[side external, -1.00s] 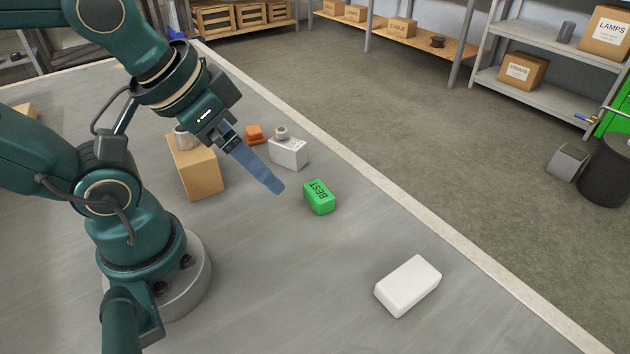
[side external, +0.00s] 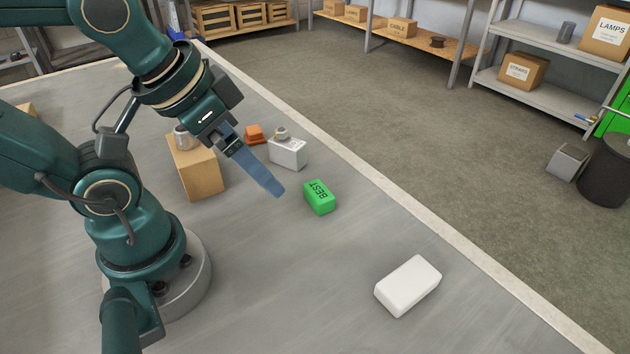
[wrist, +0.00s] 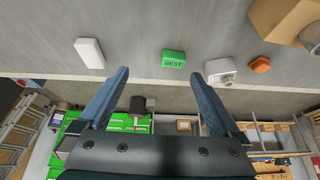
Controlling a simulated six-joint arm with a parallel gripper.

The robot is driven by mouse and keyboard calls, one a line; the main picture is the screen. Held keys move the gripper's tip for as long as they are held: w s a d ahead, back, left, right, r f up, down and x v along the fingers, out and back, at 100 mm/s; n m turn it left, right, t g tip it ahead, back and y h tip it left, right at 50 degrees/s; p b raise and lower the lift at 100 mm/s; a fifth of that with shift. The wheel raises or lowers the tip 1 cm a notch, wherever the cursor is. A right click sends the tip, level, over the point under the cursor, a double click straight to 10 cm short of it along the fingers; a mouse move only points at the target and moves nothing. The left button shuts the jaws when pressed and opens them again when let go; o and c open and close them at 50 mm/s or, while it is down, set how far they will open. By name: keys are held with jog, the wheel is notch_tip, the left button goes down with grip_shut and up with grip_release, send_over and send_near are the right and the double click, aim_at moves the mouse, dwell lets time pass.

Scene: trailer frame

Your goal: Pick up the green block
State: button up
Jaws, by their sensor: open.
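The green block (side external: 319,197), marked BEST, lies on the grey table surface. It also shows in the wrist view (wrist: 173,59), above and between the two fingers. My gripper (side external: 278,192) is to the left of the block in the side view, apart from it and apparently above the table. In the wrist view my gripper (wrist: 160,76) has its two blue fingers spread wide with nothing between them.
A white block (side external: 408,286) lies nearer on the table. A white box (side external: 289,153) with a small item on top, an orange piece (side external: 254,134) and a cardboard box (side external: 196,170) stand behind. The table's pale edge (side external: 450,238) runs beyond the green block.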

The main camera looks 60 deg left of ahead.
aim_at(316, 191)
jog(key=w+a+f+m+y, duration=0.1)
jog(key=w+f+m+y, duration=0.1)
jog(key=m, duration=0.4)
jog(key=w+a+f+m+g+y, duration=0.1)
jog(key=w+f+m+y, duration=0.1)
jog(key=f+m+y, duration=0.2)
jog(key=w+a+f+m+g+y, duration=0.1)
jog(key=w+f+m+y, duration=0.1)
jog(key=m, duration=0.5)
jog(key=shift+w+f+m+y, duration=0.25)
jog(key=shift+f+m+y, duration=0.15)
jog(key=shift+f, duration=0.3)
jog(key=w+f+m+t, duration=0.1)
jog(key=w+d+m+y, duration=0.1)
jog(key=m, duration=0.1)
jog(key=w+d+f+m+t, duration=0.1)
jog(key=m, duration=0.1)
jog(key=shift+f+t, duration=0.3)
jog(key=shift+f, duration=0.05)
jog(key=shift+w+d+f+m+t, duration=0.3)
jog(key=shift+w+m+t, duration=0.1)
jog(key=shift+m, duration=0.4)
jog(key=shift+x, duration=2.65)
jog(key=shift+r, duration=0.1)
grip_shut()
